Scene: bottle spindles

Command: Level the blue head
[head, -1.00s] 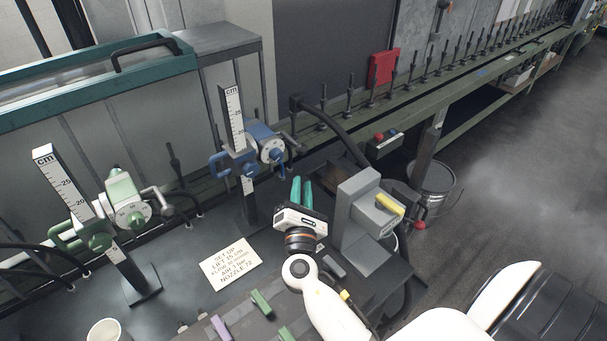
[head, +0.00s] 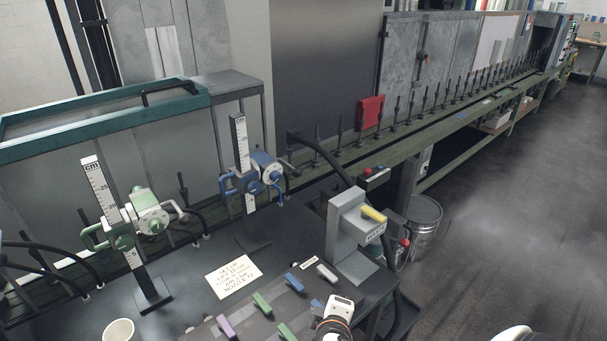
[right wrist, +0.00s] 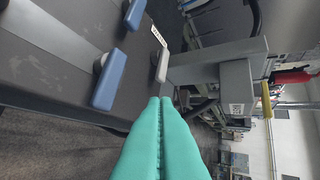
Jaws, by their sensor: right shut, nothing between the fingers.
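The blue head (head: 258,176) is clamped on an upright post with a cm scale (head: 240,145) in the head view. It has a round pale dial and blue knobs, and a dark hose runs beside it. I cannot tell its exact tilt. In the right wrist view my right gripper (right wrist: 160,103) has its two teal fingers pressed together with nothing between them. In the head view only its white body and wrist show at the bottom, well below and right of the blue head. The fingers are hidden there. My left gripper is not in view.
A green head (head: 148,215) is on a second post at left. A written card (head: 233,277) lies on the dark bench. Blue levers (head: 294,283), also seen at wrist (right wrist: 109,79), lie near my right gripper. A grey box with a yellow handle (head: 373,214) stands behind it.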

